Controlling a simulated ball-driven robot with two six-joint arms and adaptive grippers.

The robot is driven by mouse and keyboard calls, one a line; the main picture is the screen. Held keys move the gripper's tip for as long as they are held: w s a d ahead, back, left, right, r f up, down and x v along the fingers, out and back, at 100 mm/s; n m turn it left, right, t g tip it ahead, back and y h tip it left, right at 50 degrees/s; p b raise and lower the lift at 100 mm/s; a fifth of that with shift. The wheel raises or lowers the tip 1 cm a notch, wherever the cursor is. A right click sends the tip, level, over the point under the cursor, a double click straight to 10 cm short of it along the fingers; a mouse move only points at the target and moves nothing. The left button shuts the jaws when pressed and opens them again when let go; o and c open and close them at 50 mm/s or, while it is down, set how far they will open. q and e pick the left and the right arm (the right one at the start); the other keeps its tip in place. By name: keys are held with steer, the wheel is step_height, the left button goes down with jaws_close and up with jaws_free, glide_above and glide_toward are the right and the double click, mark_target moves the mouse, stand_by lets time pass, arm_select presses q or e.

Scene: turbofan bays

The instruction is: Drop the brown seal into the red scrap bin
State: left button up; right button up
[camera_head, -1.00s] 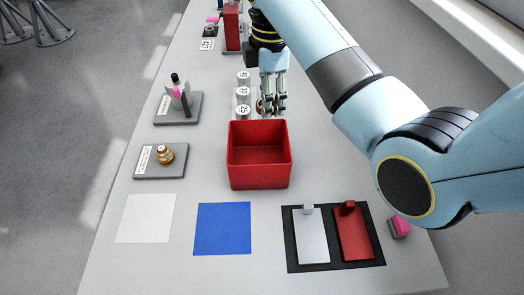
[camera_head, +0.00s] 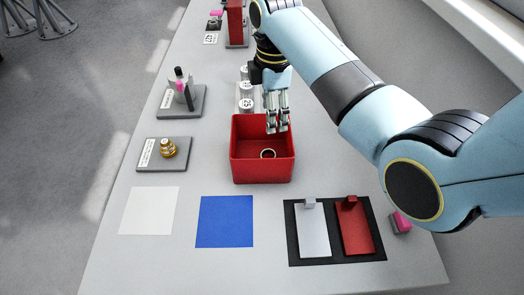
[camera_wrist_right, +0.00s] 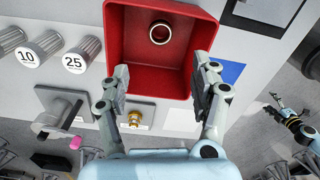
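The brown seal (camera_head: 268,151) is a small ring lying flat on the floor of the red scrap bin (camera_head: 262,176), against no wall that I can make out. It also shows in the right wrist view (camera_wrist_right: 151,33), inside the bin (camera_wrist_right: 198,22). My right gripper (camera_head: 277,127) is over the back right part of the bin. Its two fingers (camera_wrist_right: 160,88) are spread apart with nothing between them. My left gripper is outside the head view. What looks like it shows small at the right edge of the wrist view (camera_wrist_right: 281,108), and its finger state is unclear.
Numbered grey cylinders (camera_head: 246,104) stand just behind the bin. A gold fitting (camera_head: 168,148) sits on a grey plate to the left. A white mat (camera_head: 149,211), a blue mat (camera_head: 225,222) and a black board (camera_head: 344,259) with two clipboard-like plates lie in front.

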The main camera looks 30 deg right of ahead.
step_height(320, 180, up, 8)
steer(key=shift+f, duration=0.25)
stand_by(0.4)
stand_by(0.3)
